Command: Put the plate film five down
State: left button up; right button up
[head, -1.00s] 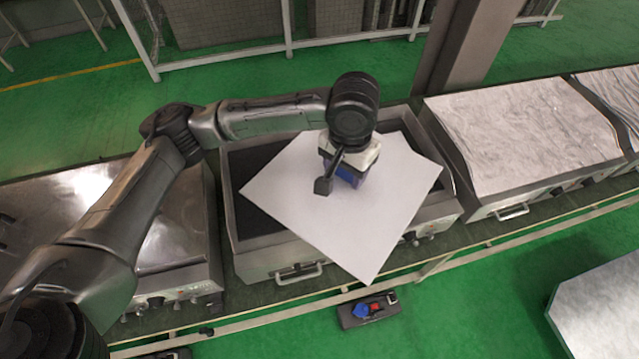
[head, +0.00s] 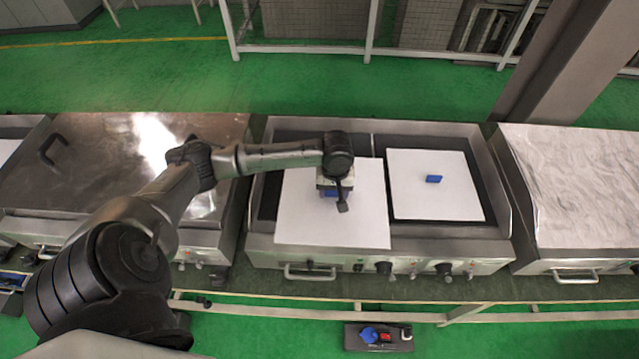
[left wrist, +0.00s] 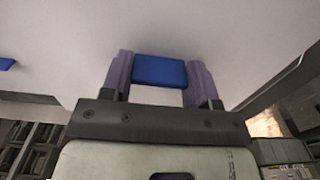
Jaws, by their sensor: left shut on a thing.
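A white square plate film (head: 365,215) hangs level from my left gripper (head: 334,190), over the left half of a heating box (head: 420,262). Its edges run nearly parallel to the box. I cannot tell whether it touches the dark heating surface (head: 268,195). In the left wrist view, the fingers (left wrist: 160,80) are shut on the film's blue handle (left wrist: 160,70). A second white film (head: 455,200) with a blue handle (head: 434,179) lies flat on the right half, close beside the held one. My right gripper is not in view.
A closed metal box (head: 90,180) stands at left and another, with a wrinkled silvery cover (head: 580,185), at right. A rail (head: 300,313) runs along the front. A small dark tray (head: 350,337) with coloured items lies on the floor.

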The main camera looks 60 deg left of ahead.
pick_arm(q)
jog(key=a+f+b, duration=0.1)
jog(key=a+f, duration=0.1)
jog(key=a, duration=0.2)
jog(key=w+a+f+b, duration=0.1)
jog(key=a+f, duration=0.2)
jog(key=w+a+f, duration=0.1)
jog(key=a+f, duration=0.1)
jog(key=a, duration=0.2)
jog(key=shift+a+f+b, duration=0.15)
jog(key=shift+a+b, duration=0.2)
jog(key=shift+b, duration=0.05)
jog(key=shift+f+b, duration=0.5)
jog(key=shift+f, duration=1.45)
jog(key=shift+f, duration=0.15)
jog(key=o, duration=0.9)
jog(key=shift+o, duration=0.2)
